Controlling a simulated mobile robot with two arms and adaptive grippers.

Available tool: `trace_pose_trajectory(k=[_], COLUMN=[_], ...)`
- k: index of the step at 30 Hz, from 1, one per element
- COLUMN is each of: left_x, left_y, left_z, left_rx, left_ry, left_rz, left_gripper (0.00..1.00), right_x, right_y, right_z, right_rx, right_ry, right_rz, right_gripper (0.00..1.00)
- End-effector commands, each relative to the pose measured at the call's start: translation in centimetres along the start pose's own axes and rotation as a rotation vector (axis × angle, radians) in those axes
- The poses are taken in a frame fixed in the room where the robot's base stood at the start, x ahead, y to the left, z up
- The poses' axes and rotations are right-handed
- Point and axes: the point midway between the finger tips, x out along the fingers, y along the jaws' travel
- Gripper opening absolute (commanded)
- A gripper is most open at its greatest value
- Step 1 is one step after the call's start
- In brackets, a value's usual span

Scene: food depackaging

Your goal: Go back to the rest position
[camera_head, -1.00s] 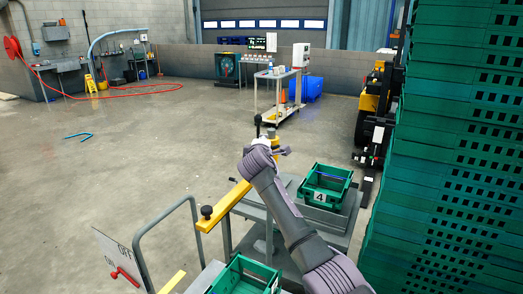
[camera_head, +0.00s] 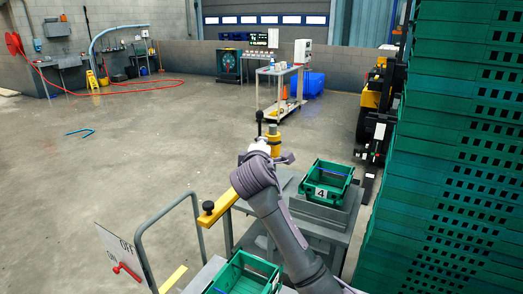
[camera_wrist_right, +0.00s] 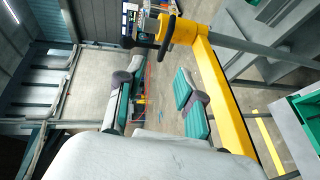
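My right arm reaches up from the bottom of the head view, with its purple-grey joint above the cart. The right gripper cannot be made out there. In the right wrist view my right gripper (camera_wrist_right: 158,80) has its two green-and-grey fingers spread wide apart, with nothing between them but the distant floor. A yellow bar (camera_wrist_right: 222,90) passes close beside its right finger. My left gripper is in neither view.
A green crate marked 4 (camera_head: 328,188) sits on the grey cart (camera_head: 318,222). Another green crate (camera_head: 235,279) is at the bottom. A yellow bar (camera_head: 219,208) and grey rail (camera_head: 166,212) stand left of my arm. Tall green crate stacks (camera_head: 450,180) fill the right. Open floor (camera_head: 60,190) lies left.

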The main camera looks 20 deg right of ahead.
Motion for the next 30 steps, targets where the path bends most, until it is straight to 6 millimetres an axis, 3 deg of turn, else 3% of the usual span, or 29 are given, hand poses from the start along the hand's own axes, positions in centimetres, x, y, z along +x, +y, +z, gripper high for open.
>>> trace_pose_trajectory(k=[5, 8, 11, 14, 18, 22, 25, 30], left_x=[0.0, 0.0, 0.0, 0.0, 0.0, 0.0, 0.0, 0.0], left_y=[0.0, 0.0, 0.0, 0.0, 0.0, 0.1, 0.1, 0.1], left_z=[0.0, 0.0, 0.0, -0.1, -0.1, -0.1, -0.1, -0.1], left_rx=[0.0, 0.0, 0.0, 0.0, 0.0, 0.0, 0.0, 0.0], left_ry=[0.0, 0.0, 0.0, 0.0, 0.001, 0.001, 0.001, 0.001], left_rz=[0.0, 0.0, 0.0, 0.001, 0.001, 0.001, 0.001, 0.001], left_gripper=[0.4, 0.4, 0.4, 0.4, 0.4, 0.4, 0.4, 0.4], right_x=[0.0, -0.2, -0.9, -2.9, -7.6, -13.6, -18.4, -24.5], right_y=[0.0, -1.4, -5.3, -11.4, -20.6, -27.9, -31.9, -35.6], right_z=[0.0, 0.3, 1.1, 2.8, 5.8, 9.1, 11.4, 14.1], right_rx=[0.001, 0.016, 0.07, 0.166, 0.334, 0.486, 0.588, 0.703], right_ry=[0.0, 0.002, 0.005, 0.003, -0.029, -0.092, -0.154, -0.247], right_rz=[-0.001, -0.022, -0.09, -0.203, -0.394, -0.573, -0.694, -0.83], right_gripper=[0.37, 0.37, 0.37, 0.37, 0.37, 0.37, 0.37, 0.37])
